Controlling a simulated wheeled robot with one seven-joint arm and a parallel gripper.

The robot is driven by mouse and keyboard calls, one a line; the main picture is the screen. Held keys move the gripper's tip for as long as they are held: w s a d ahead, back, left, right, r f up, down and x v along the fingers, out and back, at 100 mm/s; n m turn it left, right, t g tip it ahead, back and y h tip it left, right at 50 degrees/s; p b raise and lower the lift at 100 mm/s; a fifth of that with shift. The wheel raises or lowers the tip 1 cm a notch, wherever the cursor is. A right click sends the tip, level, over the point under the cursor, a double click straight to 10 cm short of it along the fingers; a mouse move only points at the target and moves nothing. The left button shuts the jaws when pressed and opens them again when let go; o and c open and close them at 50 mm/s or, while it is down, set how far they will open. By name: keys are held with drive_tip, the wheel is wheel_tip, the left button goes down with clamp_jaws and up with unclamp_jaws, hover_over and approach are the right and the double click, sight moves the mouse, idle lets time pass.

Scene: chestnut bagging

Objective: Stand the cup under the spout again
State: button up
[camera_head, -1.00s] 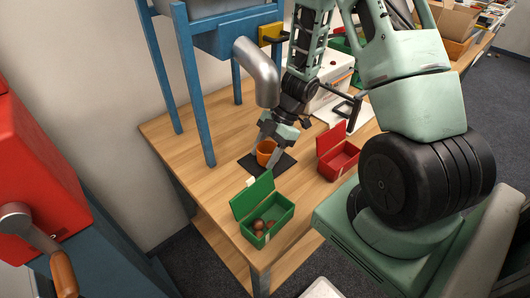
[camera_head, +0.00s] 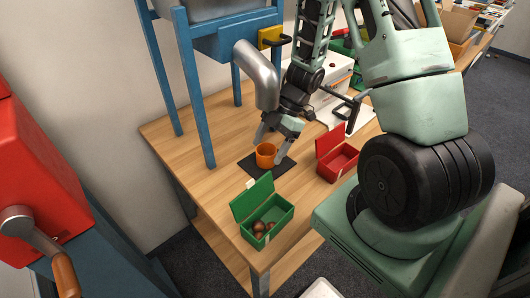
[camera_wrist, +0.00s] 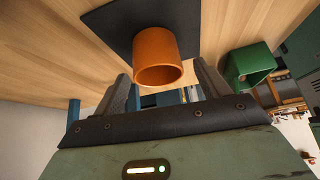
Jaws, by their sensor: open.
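The orange cup (camera_head: 265,155) stands upright on the black mat (camera_head: 252,163) on the wooden table. The grey metal spout (camera_head: 262,75) hangs above and close to it, from the blue frame. My gripper (camera_head: 270,150) is open, with one finger on each side of the cup in the head view. In the wrist view the cup (camera_wrist: 157,55) lies just ahead of and between the spread fingers (camera_wrist: 165,90), with a gap to them.
An open green box (camera_head: 277,212) with several chestnuts stands at the table's front. An open red box (camera_head: 332,168) stands right of the mat. A white box (camera_head: 335,80) is behind my arm. A blue frame leg (camera_head: 195,100) rises left of the mat.

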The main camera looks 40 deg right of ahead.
drive_tip(key=p+v, duration=0.1)
drive_tip(key=v, duration=0.7)
drive_tip(key=shift+d+r, duration=0.3)
